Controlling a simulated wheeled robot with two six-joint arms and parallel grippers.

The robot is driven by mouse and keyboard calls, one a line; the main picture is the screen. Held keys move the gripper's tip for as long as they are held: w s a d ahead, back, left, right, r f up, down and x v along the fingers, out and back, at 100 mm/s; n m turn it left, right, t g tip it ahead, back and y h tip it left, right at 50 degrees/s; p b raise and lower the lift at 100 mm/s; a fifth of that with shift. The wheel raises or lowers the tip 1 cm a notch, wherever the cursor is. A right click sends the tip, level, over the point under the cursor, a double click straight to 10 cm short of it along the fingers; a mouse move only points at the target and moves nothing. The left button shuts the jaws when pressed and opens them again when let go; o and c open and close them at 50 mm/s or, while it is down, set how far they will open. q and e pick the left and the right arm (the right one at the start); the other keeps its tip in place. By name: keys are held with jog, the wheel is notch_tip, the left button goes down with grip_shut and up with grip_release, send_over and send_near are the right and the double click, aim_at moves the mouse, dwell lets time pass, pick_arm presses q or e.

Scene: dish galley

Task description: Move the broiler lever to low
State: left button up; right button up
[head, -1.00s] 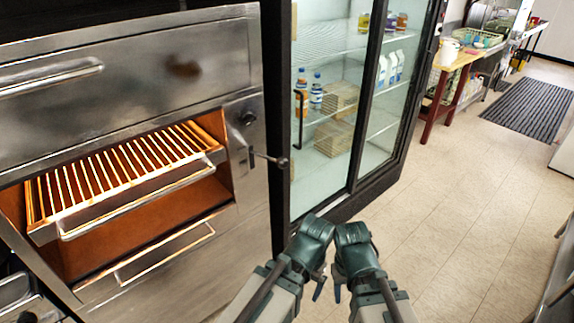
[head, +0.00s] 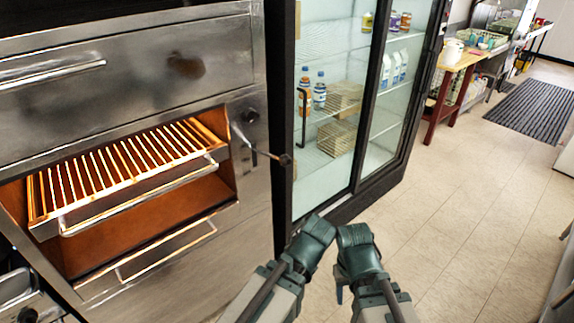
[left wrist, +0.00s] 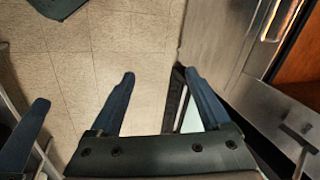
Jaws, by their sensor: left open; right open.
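The broiler (head: 60,80) stands at the left of the head view, with its rack glowing. Its lever (head: 268,155) sticks out from the right side panel and ends in a dark knob. My two arms reach in low, to the right of the lever and apart from it. My left gripper (left wrist: 158,76) is open and empty in the left wrist view, over the floor beside the broiler front. Part of the lever fitting seems to show in the left wrist view's lower right corner.
A glass-door fridge (head: 352,120) stands just right of the broiler. A round dark knob (head: 249,116) sits above the lever. A wooden table (head: 455,75) and a dark floor mat (head: 535,108) are farther back. The tiled floor (head: 460,220) at right is clear.

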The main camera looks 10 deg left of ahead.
pick_arm(q)
jog(key=w+a+r+m+t+y+b, duration=0.1)
jog(key=w+a+m+t+y+b, duration=0.25)
jog(key=w+a, duration=0.35)
jog(key=m+t+b, duration=0.4)
jog(key=m+t, duration=0.7)
jog(key=m, duration=0.3)
send_near(287, 164)
jog(key=x, duration=1.2)
jog(key=shift+a+f, duration=0.1)
jog(key=shift+a, duration=0.05)
jog(key=shift+w, duration=0.15)
grip_shut()
